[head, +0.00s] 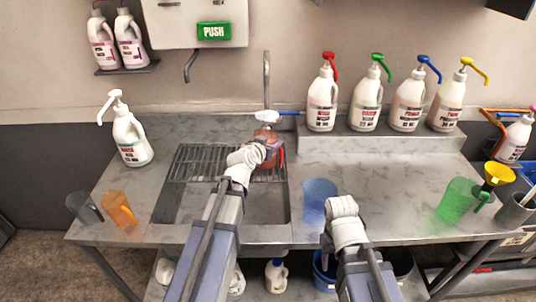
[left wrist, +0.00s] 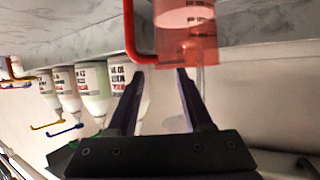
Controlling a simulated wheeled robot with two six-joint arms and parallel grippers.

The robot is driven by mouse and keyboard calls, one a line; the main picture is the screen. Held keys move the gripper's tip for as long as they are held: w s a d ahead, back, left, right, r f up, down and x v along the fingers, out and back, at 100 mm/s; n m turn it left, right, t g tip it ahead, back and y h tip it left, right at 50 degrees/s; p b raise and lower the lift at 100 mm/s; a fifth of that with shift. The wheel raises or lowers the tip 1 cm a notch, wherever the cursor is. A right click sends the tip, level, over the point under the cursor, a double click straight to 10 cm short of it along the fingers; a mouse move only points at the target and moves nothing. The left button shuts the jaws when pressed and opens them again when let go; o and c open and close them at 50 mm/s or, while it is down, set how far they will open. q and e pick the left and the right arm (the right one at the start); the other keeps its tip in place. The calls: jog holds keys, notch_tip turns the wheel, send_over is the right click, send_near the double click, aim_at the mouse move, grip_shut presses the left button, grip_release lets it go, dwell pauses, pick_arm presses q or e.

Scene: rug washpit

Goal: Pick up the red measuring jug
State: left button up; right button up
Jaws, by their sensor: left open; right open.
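The red measuring jug (head: 264,135) stands at the drying rack over the sink in the head view, partly hidden by my left gripper (head: 270,152). In the left wrist view the translucent red jug (left wrist: 190,40) fills the upper middle, with its solid red handle (left wrist: 130,30) on the left. The two dark fingers of my left gripper (left wrist: 160,73) are spread apart, with their tips close to the jug's edge and handle. Whether they touch it I cannot tell. My right gripper (head: 338,203) is beside a blue jug (head: 318,194); its fingers are hard to make out.
A grey jug (head: 82,207) and orange jug (head: 117,208) stand at the left, a green jug (head: 456,201) at the right. Pump bottles (head: 322,100) line the back ledge. A faucet (head: 266,80) rises behind the red jug. The counter right of centre (head: 400,190) is clear.

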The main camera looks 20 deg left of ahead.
aim_at(273, 136)
pick_arm(q)
jog(key=shift+b+x, duration=0.95)
jog(key=shift+x, duration=1.9)
jog(key=shift+r, duration=0.1)
jog(key=shift+s, duration=0.1)
grip_shut()
